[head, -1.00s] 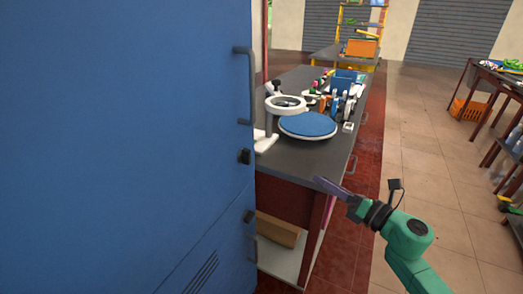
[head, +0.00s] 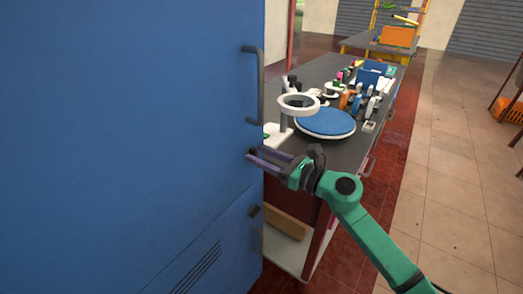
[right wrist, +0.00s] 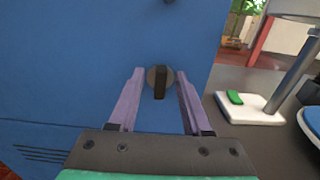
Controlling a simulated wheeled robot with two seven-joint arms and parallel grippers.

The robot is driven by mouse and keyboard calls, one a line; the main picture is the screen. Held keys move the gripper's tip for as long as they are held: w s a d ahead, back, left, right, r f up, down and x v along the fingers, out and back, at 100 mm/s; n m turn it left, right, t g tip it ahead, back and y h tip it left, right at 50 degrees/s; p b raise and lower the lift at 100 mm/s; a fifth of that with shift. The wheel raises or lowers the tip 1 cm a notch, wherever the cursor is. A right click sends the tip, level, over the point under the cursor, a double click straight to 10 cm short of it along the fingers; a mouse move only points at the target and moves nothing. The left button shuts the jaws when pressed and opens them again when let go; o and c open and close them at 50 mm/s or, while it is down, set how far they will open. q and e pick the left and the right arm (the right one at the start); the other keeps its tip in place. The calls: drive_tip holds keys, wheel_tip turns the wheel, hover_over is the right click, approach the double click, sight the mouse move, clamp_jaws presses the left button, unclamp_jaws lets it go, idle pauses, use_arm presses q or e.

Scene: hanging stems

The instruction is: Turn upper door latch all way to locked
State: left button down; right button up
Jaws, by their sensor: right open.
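The blue door (head: 130,130) fills the left of the head view. The upper door latch (right wrist: 160,82) shows in the right wrist view as a dark upright knob on a round grey plate. In the head view my right gripper covers most of it. My right gripper (head: 252,158) is open at the door's right edge. In the right wrist view its two purple fingers (right wrist: 157,98) stand on either side of the latch, with gaps on both sides. Whether the fingertips reach past the knob is hard to tell. My left gripper is not in view.
A black door handle (head: 259,85) is above the latch, and a lower latch (head: 254,211) is below. A workbench (head: 345,150) behind the door carries a magnifier lamp (head: 298,104), a blue turntable (head: 325,121) and several tools.

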drive_tip(key=shift+w, duration=0.1)
clamp_jaws()
drive_tip(key=shift+m, duration=0.3)
drive_tip(key=shift+w+d+f+m+p, duration=0.2)
drive_tip(key=shift+m+p, duration=1)
drive_tip(key=shift+m, duration=1.7)
drive_tip(key=shift+w+d+f+m+p, duration=0.15)
drive_tip(key=shift+m+p, duration=1.1)
drive_tip(key=shift+m, duration=1.65)
drive_tip(key=shift+w+d+f+m+p, duration=0.15)
drive_tip(key=shift+m+p, duration=1.05)
drive_tip(key=shift+m, duration=1.7)
drive_tip(key=shift+a+f, duration=0.1)
